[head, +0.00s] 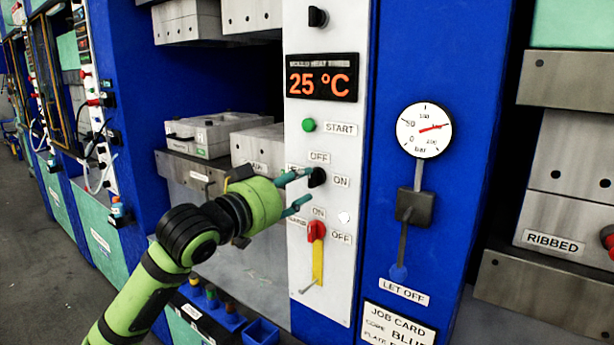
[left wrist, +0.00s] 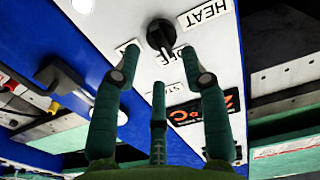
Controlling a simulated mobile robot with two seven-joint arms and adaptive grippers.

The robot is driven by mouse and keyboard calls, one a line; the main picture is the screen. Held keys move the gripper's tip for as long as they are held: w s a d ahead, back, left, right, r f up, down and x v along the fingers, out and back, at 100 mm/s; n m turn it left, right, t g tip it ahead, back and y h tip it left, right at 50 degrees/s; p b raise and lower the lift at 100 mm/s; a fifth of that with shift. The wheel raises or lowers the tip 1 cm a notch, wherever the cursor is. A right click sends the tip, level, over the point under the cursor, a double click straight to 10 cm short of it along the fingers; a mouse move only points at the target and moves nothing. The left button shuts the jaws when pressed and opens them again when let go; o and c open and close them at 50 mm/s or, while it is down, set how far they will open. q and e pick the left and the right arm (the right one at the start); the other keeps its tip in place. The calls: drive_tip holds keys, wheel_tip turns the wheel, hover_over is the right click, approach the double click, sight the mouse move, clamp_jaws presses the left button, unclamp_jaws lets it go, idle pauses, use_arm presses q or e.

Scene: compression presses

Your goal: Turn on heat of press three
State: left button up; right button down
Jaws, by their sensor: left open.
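The black heat knob (head: 317,177) sits on the white control panel (head: 325,275), with labels OFF above and ON at right. Its HEAT label is partly covered in the head view but reads clearly in the left wrist view (left wrist: 205,12). The knob (left wrist: 161,36) appears to point toward OFF. My left gripper (head: 296,190) is open and empty in front of the panel, its fingers above and below the knob's level. In the left wrist view the spread fingers (left wrist: 162,62) stand just short of the knob; contact cannot be told.
The display (head: 321,78) reads 25 °C. A green START button (head: 309,125) sits above the knob, and a red switch (head: 316,231) with a yellow tag below it. A dial gauge (head: 424,129) is at right.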

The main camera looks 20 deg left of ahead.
sight(312, 178)
use_arm(q)
drive_tip(key=shift+p+x, duration=0.55)
drive_tip(key=shift+x, duration=1.4)
drive_tip(key=shift+s, duration=0.1)
clamp_jaws()
